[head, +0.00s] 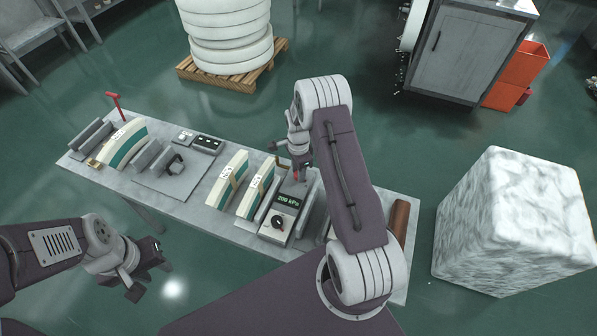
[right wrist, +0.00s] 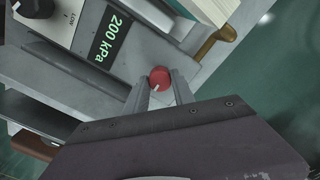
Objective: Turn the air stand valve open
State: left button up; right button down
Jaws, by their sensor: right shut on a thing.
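The air stand (head: 283,213) is a grey box on the bench, with a lit green display reading 200 kPa and a black dial. Its valve is a small red knob (right wrist: 160,76) with a white mark, seen in the right wrist view beside the display (right wrist: 109,36). My right gripper (right wrist: 161,88) is shut on the red knob, with one finger on each side. In the head view, my right wrist and arm partly cover this spot. My left gripper (head: 146,273) is open and empty, out in front of the bench at the left.
The grey bench (head: 205,212) carries curved white and green pieces (head: 124,142), a grey fixture and a small control box (head: 199,141). A brown roll (head: 398,218) lies at its right end. A large white block (head: 515,222) stands right of the bench. Stacked white rings stand behind.

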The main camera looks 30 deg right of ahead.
jog(key=shift+m, duration=0.3)
jog(key=c, duration=1.1)
grip_release()
jog(key=shift+o, duration=0.2)
notch_tip(320, 180, up, 9)
jog(key=b, duration=0.1)
jog(key=shift+a+r, duration=0.1)
